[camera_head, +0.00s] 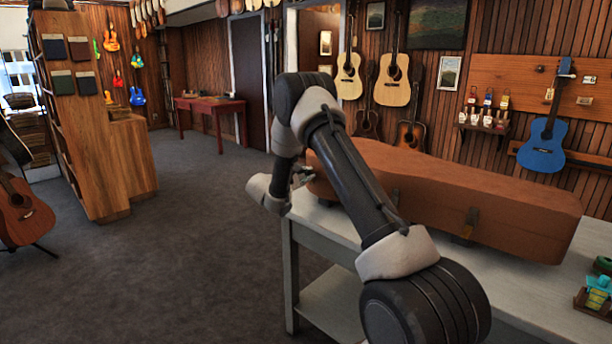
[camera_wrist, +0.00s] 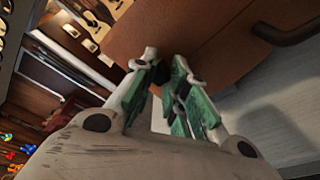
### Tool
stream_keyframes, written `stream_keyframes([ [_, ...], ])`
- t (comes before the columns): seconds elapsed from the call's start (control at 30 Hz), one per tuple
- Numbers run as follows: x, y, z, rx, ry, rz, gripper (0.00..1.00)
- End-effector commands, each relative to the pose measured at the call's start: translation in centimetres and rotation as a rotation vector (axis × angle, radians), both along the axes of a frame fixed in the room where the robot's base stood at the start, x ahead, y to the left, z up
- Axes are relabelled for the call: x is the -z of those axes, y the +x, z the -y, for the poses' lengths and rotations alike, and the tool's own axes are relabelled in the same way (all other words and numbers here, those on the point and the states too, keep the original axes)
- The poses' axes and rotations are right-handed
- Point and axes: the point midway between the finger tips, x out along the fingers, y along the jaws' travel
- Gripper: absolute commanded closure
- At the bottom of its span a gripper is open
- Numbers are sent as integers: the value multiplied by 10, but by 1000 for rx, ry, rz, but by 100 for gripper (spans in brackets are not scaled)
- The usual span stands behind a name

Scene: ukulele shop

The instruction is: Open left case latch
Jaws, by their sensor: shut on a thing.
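The brown instrument case (camera_head: 490,205) lies closed on a pale table. A dark latch (camera_head: 470,222) shows on its front side towards the right, with another dark fitting (camera_head: 393,196) partly behind my arm. My gripper (camera_head: 303,177) is at the left end of the case. In the wrist view my gripper (camera_wrist: 168,88) has its green-padded fingers close together against the edge of the case (camera_wrist: 200,35). It is shut on the left case latch, which the fingers hide. A dark curved handle (camera_wrist: 288,34) shows right of the fingers.
The pale table (camera_head: 330,228) carries the case, with small items (camera_head: 597,292) at its right front. A wooden shelf unit (camera_head: 95,130) stands at the left. The grey floor (camera_head: 190,245) between is clear. Guitars hang on the back wall.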

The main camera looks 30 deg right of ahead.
Motion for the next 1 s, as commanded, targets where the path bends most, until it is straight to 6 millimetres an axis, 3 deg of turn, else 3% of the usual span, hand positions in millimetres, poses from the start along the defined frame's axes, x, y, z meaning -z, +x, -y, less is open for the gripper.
stream_keyframes([
  [0.6,28,-7,-17,2,-459,163,100],
  [1.0,37,-9,-20,2,-634,228,100],
])
